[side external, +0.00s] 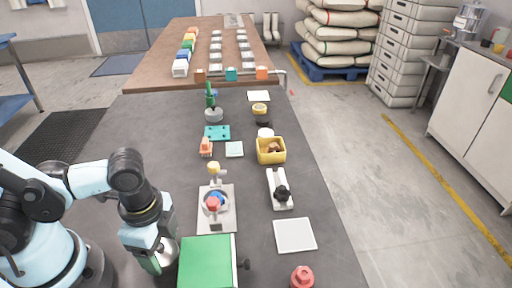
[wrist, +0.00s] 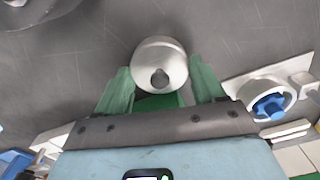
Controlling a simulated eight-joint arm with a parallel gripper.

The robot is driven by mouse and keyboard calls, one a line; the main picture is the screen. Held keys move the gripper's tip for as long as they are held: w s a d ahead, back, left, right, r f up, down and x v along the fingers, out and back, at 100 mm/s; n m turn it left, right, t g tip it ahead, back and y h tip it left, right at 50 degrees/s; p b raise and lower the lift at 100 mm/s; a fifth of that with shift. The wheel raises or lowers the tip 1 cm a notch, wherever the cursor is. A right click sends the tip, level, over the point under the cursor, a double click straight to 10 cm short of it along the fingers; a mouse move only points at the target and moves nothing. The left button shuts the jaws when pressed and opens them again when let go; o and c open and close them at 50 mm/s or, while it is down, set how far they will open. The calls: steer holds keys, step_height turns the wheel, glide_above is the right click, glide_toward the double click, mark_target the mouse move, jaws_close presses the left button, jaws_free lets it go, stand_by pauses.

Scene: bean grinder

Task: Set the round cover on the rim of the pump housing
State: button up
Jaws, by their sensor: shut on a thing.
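The round cover (wrist: 160,58) is a silvery disc with a dark knob, seen between the green fingers of my gripper (wrist: 161,72) in the wrist view. In the side external view my gripper (side external: 158,258) is low at the front left, shut on the cover (side external: 169,250). The exact contact of the fingers is hard to see. The pump housing (wrist: 287,90) is a pale round body with a blue rotor inside, to the right in the wrist view. In the side external view the housing (side external: 222,200) stands on a light plate, right of and beyond my gripper.
A green box (side external: 207,262) stands close to the right of my gripper. A black-handled tool on a white base (side external: 280,190), a white square pad (side external: 295,235) and a red knobbed part (side external: 302,277) lie further right. A yellow bin (side external: 271,151) is beyond.

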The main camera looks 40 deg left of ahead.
steer(key=shift+r, duration=0.3)
steer(key=shift+r, duration=4.35)
steer(key=shift+w+r, duration=0.15)
steer(key=shift+r, duration=0.3)
steer(key=w+a+r+n, duration=0.4)
steer(key=w+n, duration=0.2)
steer(key=w, duration=0.3)
steer(key=w+a+r+n, duration=0.3)
steer(key=w+a+n, duration=0.25)
steer(key=w, duration=0.25)
steer(key=n, duration=0.2)
glide_toward(215, 193)
steer(key=shift+f, duration=3.15)
steer(key=shift+f, duration=0.6)
